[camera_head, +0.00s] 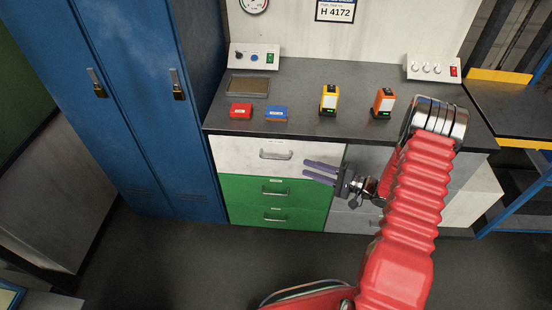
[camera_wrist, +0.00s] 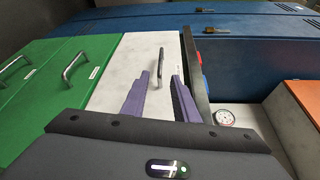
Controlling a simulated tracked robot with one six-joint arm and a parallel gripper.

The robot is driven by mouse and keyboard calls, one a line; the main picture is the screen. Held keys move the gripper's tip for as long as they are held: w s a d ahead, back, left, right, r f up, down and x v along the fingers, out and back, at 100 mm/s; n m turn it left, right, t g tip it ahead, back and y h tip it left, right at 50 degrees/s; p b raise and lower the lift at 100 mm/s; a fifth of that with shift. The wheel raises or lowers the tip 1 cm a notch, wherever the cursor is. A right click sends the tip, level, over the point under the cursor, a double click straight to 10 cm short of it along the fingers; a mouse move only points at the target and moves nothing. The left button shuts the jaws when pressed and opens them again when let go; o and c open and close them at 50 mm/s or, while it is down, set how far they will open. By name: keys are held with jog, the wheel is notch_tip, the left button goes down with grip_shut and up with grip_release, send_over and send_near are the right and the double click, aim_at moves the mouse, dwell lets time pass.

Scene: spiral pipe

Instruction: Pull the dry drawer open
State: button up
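A cabinet under the bench has a white top drawer (camera_head: 250,153) with a bar handle (camera_head: 276,155), and below it an upper green drawer (camera_head: 258,190) and a lower green drawer (camera_head: 255,214), each with a handle. All look closed. Their labels are too small to read, so I cannot tell which is the dry drawer. My gripper (camera_head: 304,168) has purple fingers, spread apart and empty, to the right of the white drawer's handle. In the wrist view, that handle (camera_wrist: 160,68) lies ahead, between the fingers (camera_wrist: 162,78) in the picture, apparently not held.
The dark bench top (camera_head: 310,85) holds a red box (camera_head: 240,111), a blue box (camera_head: 276,113), a yellow device (camera_head: 329,100) and an orange device (camera_head: 384,103). Blue lockers (camera_head: 150,100) stand left of the cabinet. The floor in front (camera_head: 190,260) is clear.

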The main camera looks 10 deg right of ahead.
aim_at(277, 158)
jog(key=x, duration=1.3)
jog(key=shift+w+a+f, duration=0.1)
jog(key=shift+w+a, duration=0.15)
jog(key=shift+a, duration=0.05)
jog(key=shift+c, duration=0.3)
grip_shut()
jog(key=shift+f, duration=0.1)
dwell(0.6)
